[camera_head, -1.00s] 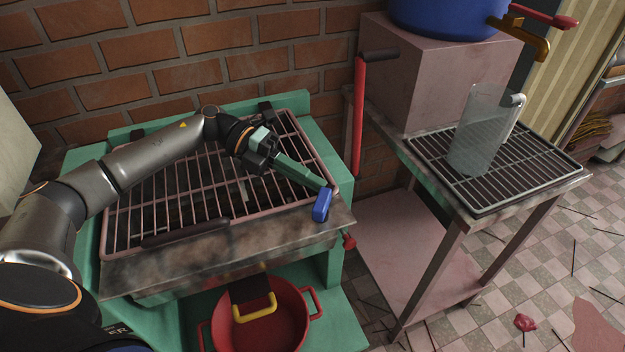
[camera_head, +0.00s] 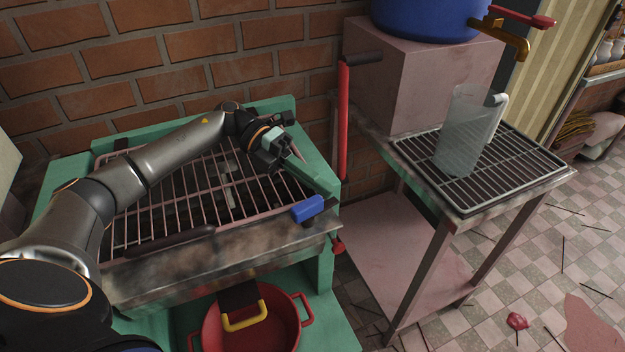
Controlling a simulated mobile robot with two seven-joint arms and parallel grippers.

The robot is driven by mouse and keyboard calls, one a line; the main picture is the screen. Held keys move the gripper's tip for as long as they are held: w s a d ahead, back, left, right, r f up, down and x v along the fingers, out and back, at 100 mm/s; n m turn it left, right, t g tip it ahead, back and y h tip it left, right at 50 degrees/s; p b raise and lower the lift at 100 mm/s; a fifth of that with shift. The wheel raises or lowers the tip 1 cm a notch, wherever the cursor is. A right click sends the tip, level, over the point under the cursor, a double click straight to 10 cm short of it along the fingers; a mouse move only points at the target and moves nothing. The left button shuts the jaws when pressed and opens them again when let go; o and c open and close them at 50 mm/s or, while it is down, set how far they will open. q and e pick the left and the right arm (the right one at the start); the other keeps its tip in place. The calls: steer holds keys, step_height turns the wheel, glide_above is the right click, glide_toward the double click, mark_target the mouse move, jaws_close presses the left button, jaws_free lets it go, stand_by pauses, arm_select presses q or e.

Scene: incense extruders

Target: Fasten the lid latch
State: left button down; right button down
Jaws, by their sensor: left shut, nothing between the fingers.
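The barred lid (camera_head: 165,215) lies flat over the green extruder box (camera_head: 323,255) in the head view, its dark handle (camera_head: 170,243) along the front edge. The blue latch handle (camera_head: 308,208) is at the front right corner of the metal front strip. My right gripper is not in view.
A red pan (camera_head: 275,318) and a yellow handle (camera_head: 245,317) are below the front strip. To the right stands a pink table with a rack (camera_head: 480,195), a clear container (camera_head: 465,135) and a blue pot (camera_head: 425,18). A red upright bar (camera_head: 343,120) stands between.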

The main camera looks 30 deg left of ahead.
arm_select(q)
steer(key=shift+d, duration=0.35)
steer(key=shift+a, duration=0.1)
stand_by(0.5)
steer(key=v, duration=1.2)
steer(key=shift+a, duration=0.2)
